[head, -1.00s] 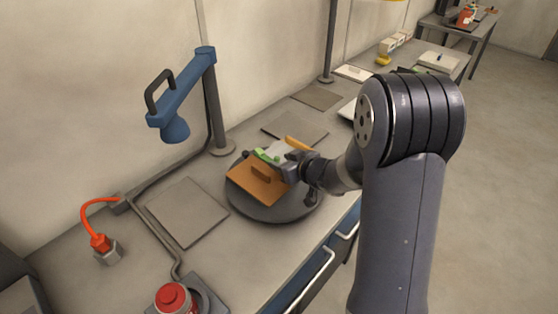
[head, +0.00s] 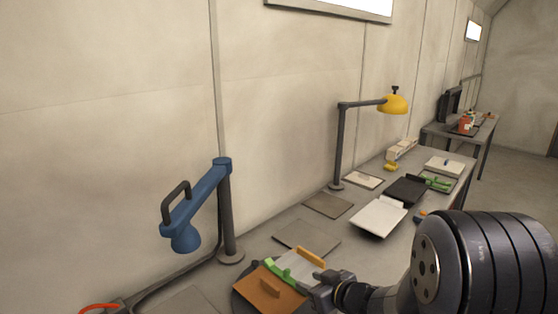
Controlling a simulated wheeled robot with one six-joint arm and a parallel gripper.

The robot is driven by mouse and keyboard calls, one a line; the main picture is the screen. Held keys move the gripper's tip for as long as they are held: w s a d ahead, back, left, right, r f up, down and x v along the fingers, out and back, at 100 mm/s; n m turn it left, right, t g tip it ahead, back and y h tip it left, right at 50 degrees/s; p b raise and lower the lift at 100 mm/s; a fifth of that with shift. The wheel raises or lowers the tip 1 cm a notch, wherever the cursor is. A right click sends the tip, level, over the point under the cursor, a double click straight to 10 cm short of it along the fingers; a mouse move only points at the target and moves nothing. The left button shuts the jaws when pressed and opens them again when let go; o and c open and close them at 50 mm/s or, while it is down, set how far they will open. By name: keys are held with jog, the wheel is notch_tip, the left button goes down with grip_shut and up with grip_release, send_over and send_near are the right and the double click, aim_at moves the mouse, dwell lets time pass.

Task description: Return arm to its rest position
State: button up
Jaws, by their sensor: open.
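My gripper (head: 318,283) is low in the head view, at the right side of the round dark turntable (head: 240,303). My arm reaches in from the lower right. On the turntable lie an orange-brown plate (head: 262,296) with a handle, a light grey plate (head: 293,268), a green clip-like piece (head: 278,269) and a yellow-orange bar (head: 311,257). The gripper is close to these pieces; whether it touches them cannot be told. Its fingers are small and partly hidden, and nothing is clearly held between them.
A blue lamp-like arm (head: 200,200) stands behind the turntable on the left. A yellow lamp (head: 391,104) stands farther back. Flat grey squares (head: 307,237), a white tray (head: 378,217) and a black tray (head: 405,190) lie along the bench. The floor at far right is clear.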

aim_at(286, 271)
jog(key=x, duration=1)
jog(key=shift+w+a+f, duration=0.1)
jog(key=shift+w+a, duration=0.05)
jog(key=shift+w, duration=0.05)
jog(key=shift+w+r+p, duration=0.15)
jog(key=shift+r+p, duration=0.45)
jog(key=shift+p, duration=0.15)
jog(key=shift+r+p, duration=0.95)
jog(key=shift+r, duration=0.1)
jog(key=shift+f, duration=0.1)
